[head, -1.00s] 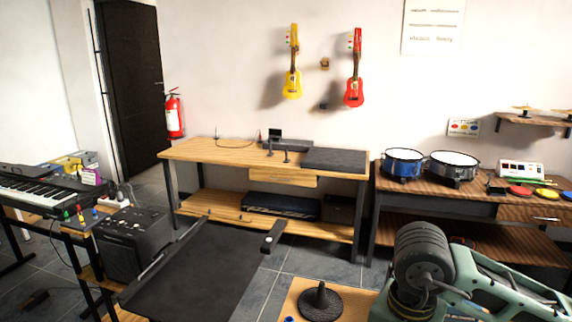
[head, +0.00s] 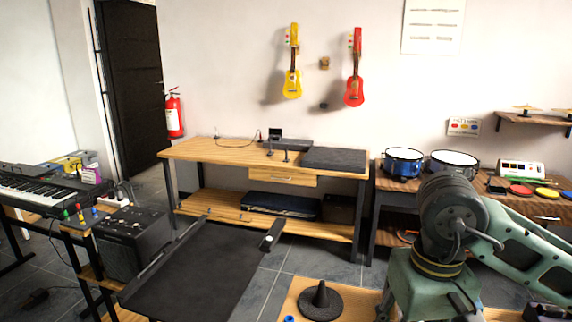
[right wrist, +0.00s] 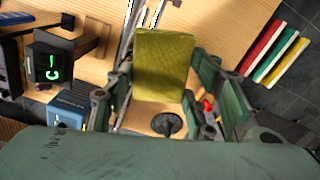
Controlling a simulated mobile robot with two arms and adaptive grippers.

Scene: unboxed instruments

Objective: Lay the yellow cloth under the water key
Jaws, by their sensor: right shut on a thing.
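The yellow cloth (right wrist: 163,66) is a squarish piece in the middle of the right wrist view. It sits between the two fingers of my right gripper (right wrist: 164,75), which is shut on it. Silver tubes (right wrist: 141,14) of an instrument run behind the cloth, partly covered by it. I cannot make out the water key. In the head view my right arm shows at the lower right, but its gripper is outside the picture. My left gripper is in neither view.
A tuner with a green display (right wrist: 50,67) and a blue box (right wrist: 70,110) are left of the cloth. A round black stand base (right wrist: 167,124) is below it. Red, yellow and green strips (right wrist: 270,50) lie to the right. A wooden workbench (head: 210,150) stands against the wall.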

